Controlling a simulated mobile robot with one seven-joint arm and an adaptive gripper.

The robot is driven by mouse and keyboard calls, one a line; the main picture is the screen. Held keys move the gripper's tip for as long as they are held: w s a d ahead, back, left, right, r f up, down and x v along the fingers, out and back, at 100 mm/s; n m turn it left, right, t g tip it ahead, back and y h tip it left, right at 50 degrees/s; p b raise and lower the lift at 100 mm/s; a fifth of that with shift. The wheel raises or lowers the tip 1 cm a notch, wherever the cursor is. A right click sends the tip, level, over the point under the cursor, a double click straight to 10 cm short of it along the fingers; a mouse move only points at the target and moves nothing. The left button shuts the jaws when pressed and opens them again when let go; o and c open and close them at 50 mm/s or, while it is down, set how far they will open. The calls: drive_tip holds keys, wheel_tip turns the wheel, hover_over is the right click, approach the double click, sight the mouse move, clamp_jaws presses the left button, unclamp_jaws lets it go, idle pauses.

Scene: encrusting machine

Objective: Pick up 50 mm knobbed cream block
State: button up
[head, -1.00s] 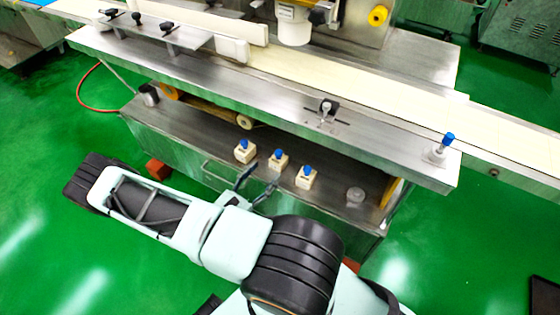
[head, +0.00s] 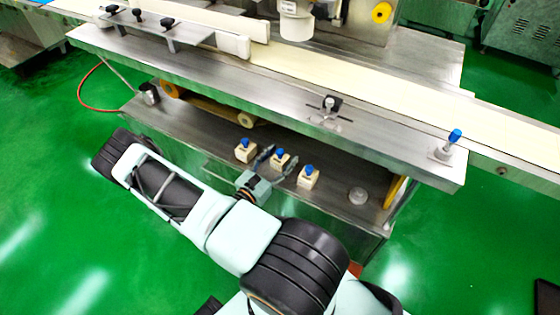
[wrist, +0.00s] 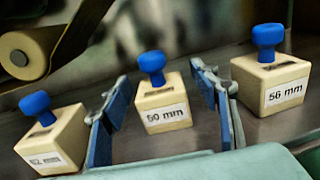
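The 50 mm block (wrist: 162,104) is a cream cube with a blue knob and a white label, standing upright on the steel shelf. In the head view it is the middle block (head: 280,163) of three. My gripper (wrist: 163,95) is open, with one blue-padded finger to the left of the block and the other to its right. The fingers appear apart from the block, and the gripper is empty. In the head view my gripper (head: 270,163) reaches the shelf from the front, close to the middle block.
A similar block (wrist: 50,140), its label hard to read, stands at left, and a 56 mm block (wrist: 272,85) at right, both close to my fingers. The conveyor's steel edge (head: 270,95) overhangs behind and above.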

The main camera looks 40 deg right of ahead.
drive_tip(key=c, duration=1.2)
